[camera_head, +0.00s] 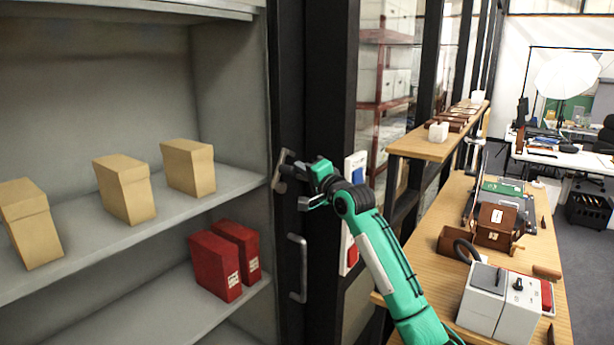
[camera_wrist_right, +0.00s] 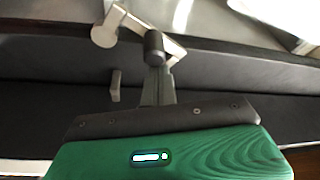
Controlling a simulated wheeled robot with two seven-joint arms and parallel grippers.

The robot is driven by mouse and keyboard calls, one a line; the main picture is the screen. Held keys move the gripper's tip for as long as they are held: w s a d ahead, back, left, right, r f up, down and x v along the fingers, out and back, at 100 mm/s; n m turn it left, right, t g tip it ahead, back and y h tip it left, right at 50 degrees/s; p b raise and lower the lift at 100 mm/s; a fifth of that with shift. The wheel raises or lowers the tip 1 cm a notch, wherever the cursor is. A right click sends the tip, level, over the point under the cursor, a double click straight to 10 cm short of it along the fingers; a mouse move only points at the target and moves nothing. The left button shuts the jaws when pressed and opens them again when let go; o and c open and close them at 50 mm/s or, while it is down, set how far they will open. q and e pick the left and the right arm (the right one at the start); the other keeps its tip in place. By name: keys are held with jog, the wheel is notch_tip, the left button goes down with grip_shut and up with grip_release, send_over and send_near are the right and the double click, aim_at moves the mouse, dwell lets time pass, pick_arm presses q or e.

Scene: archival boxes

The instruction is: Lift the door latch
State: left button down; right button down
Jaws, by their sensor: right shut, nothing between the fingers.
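The door latch (camera_head: 281,172) is a grey metal piece on the dark cabinet frame, right of the shelves in the head view. In the right wrist view the latch (camera_wrist_right: 105,35) shows a round end and a bent pale bar. My right gripper (camera_head: 308,171) is at the latch, on its right side. In the wrist view its dark fingertips (camera_wrist_right: 153,45) are closed together and overlap the bar. I cannot tell whether they touch it. Nothing shows between the fingers. My left gripper is not in view.
A vertical grey pull handle (camera_head: 299,268) is below the latch. Tan boxes (camera_head: 124,190) and red boxes (camera_head: 214,266) stand on the grey shelves at left. A wooden bench (camera_head: 453,200) with a grey device (camera_head: 497,302) is at right. Dark posts stand close behind my arm.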

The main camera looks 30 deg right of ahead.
jog(key=shift+s+a+f+n+t+y+b, duration=0.2)
jog(key=shift+a+n+b, duration=0.25)
jog(key=shift+n, duration=0.4)
jog(key=shift+s+a+r+n+t+y+b, duration=0.15)
jog(key=shift+a+n+t+y+b, duration=0.2)
jog(key=shift+n, duration=0.45)
jog(key=shift+s+a+f+n+t+y+b, duration=0.15)
jog(key=shift+a+n+b, duration=0.35)
jog(key=shift+n, duration=0.35)
jog(key=shift+r, duration=0.1)
jog(key=shift+s, duration=0.1)
